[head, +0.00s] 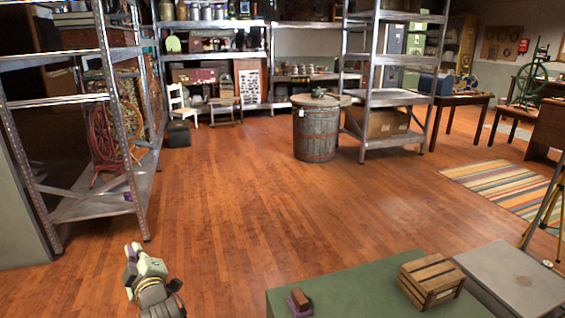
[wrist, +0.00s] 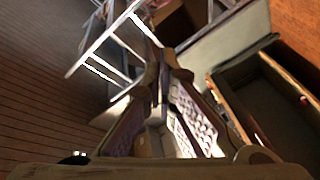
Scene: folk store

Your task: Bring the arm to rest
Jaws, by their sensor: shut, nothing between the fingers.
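My gripper (wrist: 160,72) shows in the middle of the wrist view, its two fingers close together and shut with nothing between them. In the head view my arm (head: 150,280) rises at the bottom left, over the wooden floor, clear of the shelves and the green-topped table. The fingers cannot be made out clearly there.
A green-topped table (head: 350,290) at the front right bears a wooden crate (head: 431,280) and a small brown block on a purple base (head: 299,300). A metal shelf (head: 95,205) stands at left, a barrel (head: 315,130) farther back. The middle floor is clear.

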